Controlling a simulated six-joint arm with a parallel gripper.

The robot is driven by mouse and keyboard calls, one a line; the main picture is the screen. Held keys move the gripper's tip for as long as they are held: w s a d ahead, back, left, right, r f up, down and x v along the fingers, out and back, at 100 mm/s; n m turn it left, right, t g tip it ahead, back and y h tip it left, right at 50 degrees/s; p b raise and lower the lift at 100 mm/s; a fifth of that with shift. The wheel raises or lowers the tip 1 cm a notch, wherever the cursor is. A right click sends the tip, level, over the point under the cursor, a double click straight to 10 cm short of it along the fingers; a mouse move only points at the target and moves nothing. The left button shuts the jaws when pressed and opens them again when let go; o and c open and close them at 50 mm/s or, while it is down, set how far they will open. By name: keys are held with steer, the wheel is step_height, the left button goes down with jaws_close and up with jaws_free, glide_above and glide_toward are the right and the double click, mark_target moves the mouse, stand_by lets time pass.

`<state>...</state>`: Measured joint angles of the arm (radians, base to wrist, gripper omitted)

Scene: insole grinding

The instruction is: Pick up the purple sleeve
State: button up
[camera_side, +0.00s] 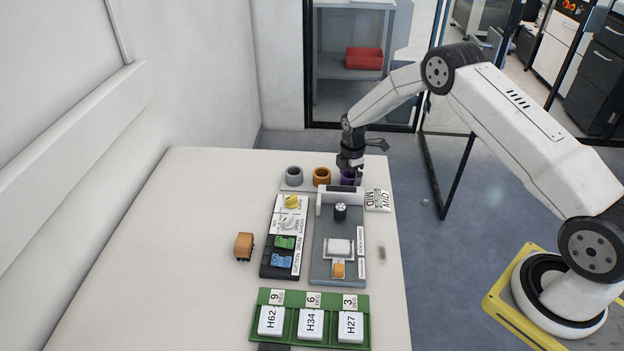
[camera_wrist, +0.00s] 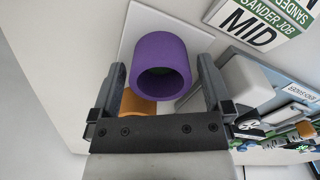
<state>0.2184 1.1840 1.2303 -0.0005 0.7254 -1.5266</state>
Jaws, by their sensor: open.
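The purple sleeve (camera_wrist: 157,50) is a short hollow cylinder. In the wrist view it sits between the two open fingers of my gripper (camera_wrist: 160,85), with a gap visible on each side. In the side view my gripper (camera_side: 351,172) is low over the back right of the table, and the purple sleeve (camera_side: 347,179) is partly hidden behind it. The sleeve stands at the right end of a row on a pale plate (camera_side: 308,187).
An orange sleeve (camera_side: 321,176) and a grey sleeve (camera_side: 294,175) stand left of it. A grey machine (camera_side: 320,245) is just in front. A "MID" card (camera_side: 377,200) lies to the right. A green tray (camera_side: 272,340) with white blocks is nearer; the left table is mostly clear.

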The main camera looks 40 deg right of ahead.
steer(key=shift+f, duration=0.25)
stand_by(0.3)
steer(key=c, duration=1.1)
steer(key=shift+r, duration=0.1)
steer(key=shift+r, duration=0.65)
steer(key=s+r, duration=0.3)
steer(key=s, duration=0.1)
steer(key=s+a+r, duration=0.1)
steer(key=s+r, duration=0.3)
steer(key=s, duration=0.1)
steer(key=s+a+r, duration=0.1)
steer(key=s+r, duration=0.3)
steer(key=shift+s+a+r, duration=0.25)
steer(key=shift+s, duration=0.15)
